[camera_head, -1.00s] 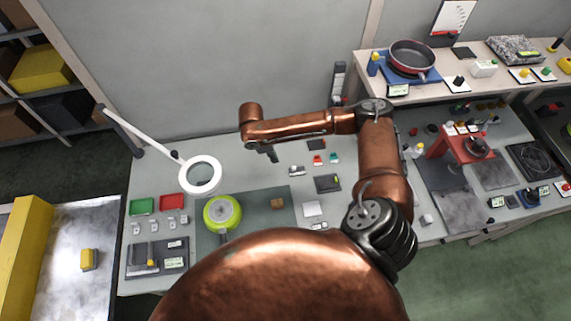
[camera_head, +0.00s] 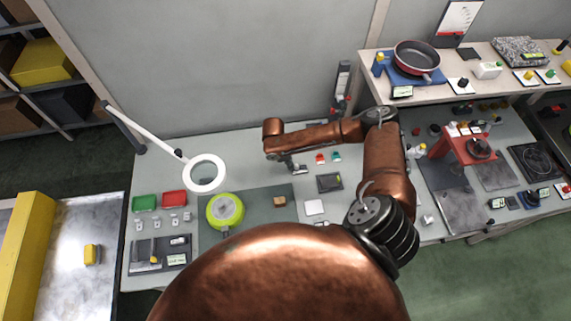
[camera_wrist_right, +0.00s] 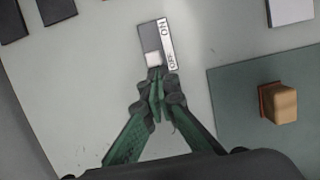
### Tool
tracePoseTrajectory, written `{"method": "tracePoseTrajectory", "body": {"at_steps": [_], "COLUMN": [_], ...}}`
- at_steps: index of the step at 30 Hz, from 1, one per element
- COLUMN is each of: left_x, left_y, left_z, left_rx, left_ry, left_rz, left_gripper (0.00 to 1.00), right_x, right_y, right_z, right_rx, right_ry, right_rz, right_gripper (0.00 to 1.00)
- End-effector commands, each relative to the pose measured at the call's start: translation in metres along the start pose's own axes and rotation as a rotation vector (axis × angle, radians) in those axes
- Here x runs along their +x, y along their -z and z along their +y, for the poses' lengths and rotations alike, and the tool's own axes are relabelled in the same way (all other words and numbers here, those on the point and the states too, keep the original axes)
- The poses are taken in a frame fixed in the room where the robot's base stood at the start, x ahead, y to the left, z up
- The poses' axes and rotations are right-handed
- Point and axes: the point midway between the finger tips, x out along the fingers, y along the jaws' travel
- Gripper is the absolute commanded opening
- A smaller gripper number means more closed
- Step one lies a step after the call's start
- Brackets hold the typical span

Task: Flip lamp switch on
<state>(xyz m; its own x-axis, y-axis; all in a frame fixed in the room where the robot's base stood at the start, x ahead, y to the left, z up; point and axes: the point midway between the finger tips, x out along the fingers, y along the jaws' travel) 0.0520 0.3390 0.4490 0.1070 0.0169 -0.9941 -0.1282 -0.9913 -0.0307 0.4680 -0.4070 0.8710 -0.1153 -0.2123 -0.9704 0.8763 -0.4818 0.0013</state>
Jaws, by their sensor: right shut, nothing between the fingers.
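The lamp switch (camera_wrist_right: 151,42) is a small grey box with a white strip marked ON and OFF, in the upper middle of the right wrist view. Its white slider (camera_wrist_right: 153,59) sits at the OFF end, nearest my fingers. My right gripper (camera_wrist_right: 157,82) is shut and empty, its fingertips right at that end of the switch; I cannot tell if they touch it. In the head view my right gripper (camera_head: 297,169) covers much of the switch. The ring lamp (camera_head: 191,181) on a white arm stands to the left. My left gripper is not in view.
A red block (camera_head: 320,158) and a green one (camera_head: 336,156) lie just right of the switch. A dark green mat (camera_head: 262,221) holds a green pan (camera_head: 225,210) and a brown block (camera_head: 280,201). The bench behind the switch is clear.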

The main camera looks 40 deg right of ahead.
Motion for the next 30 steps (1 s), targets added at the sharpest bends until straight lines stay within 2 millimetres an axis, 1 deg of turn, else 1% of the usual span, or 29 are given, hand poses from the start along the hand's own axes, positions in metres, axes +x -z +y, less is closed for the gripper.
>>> {"method": "tracePoseTrajectory", "body": {"at_steps": [10,19,30], "left_x": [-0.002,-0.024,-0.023], "left_y": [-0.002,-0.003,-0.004], "left_z": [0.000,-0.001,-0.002], "left_rx": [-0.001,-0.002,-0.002], "left_ry": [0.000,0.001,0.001], "left_rz": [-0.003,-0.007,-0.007], "left_gripper": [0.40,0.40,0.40], "right_x": [0.000,0.004,0.008], "right_y": [-0.002,-0.030,-0.031], "right_z": [0.000,0.000,0.000], "right_rx": [0.001,0.003,0.003], "right_ry": [0.001,0.001,0.001], "right_rz": [-0.001,-0.001,-0.004], "right_gripper": [0.00,0.00,0.00]}}
